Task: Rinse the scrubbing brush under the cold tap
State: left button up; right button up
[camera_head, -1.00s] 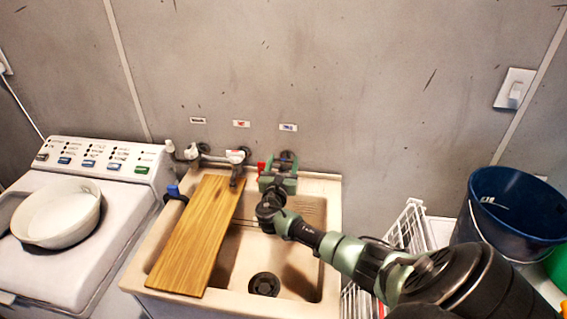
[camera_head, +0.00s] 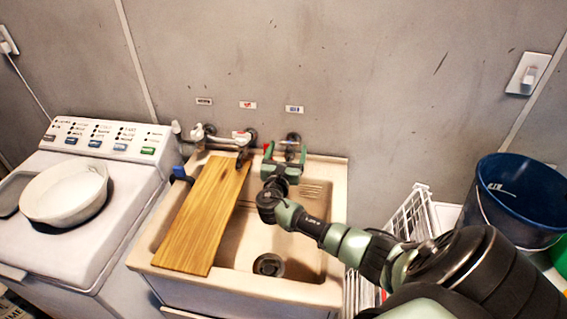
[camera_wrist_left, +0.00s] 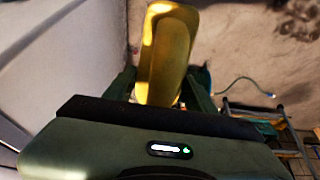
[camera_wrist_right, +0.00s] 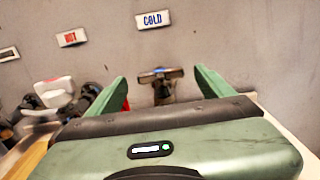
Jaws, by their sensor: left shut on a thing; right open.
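The cold tap (camera_wrist_right: 163,90), with a T-shaped handle, is on the wall under the blue COLD label (camera_wrist_right: 153,20). My right gripper (camera_head: 286,152) is open at this tap, above the back of the sink. In the right wrist view its fingers (camera_wrist_right: 162,80) stand either side of the tap handle, with gaps showing. My left gripper (camera_wrist_left: 168,92) is outside the head view. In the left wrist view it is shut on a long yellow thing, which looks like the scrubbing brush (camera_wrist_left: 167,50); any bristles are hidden.
The sink (camera_head: 322,278) has a drain (camera_head: 268,265) and a wooden board (camera_head: 205,215) across its left side. The hot tap (camera_head: 205,135) is left of the cold one. A washing machine with a white bowl (camera_head: 65,190) stands left; a wire rack (camera_head: 410,215) and blue bucket (camera_head: 515,205) right.

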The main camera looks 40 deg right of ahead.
pick_arm(q)
jog(key=shift+f+b, duration=0.55)
jog(key=shift+f, duration=0.05)
pick_arm(e)
jog(key=v, duration=0.9)
pick_arm(q)
jog(key=shift+r, duration=0.1)
pick_arm(e)
jog(key=shift+r, duration=0.15)
